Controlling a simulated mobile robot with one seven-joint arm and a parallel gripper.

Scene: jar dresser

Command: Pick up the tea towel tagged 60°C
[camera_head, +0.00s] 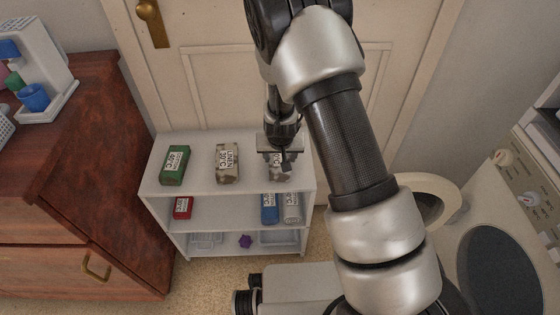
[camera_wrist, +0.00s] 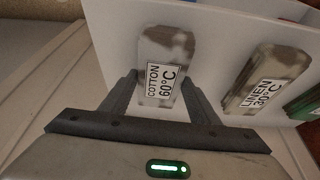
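The tea towel tagged COTTON 60°C (camera_wrist: 172,48) is a folded, mottled grey and white bundle with a white label. It lies on the top of the white shelf unit, at the right end in the head view, mostly hidden there by my gripper (camera_head: 282,162). In the wrist view my gripper (camera_wrist: 158,82) is open, with one finger on each side of the towel's near, labelled part. I cannot tell whether the fingers touch it or how far above the shelf they are.
On the white shelf top (camera_head: 200,148) are a mottled LINEN 30°C towel (camera_head: 227,150) and a green COTTON 40°C towel (camera_head: 174,152). Lower shelves hold a red item (camera_head: 182,207), a blue item (camera_head: 268,215) and a purple object (camera_head: 245,241). A wooden dresser (camera_head: 90,160) stands left; a door is behind.

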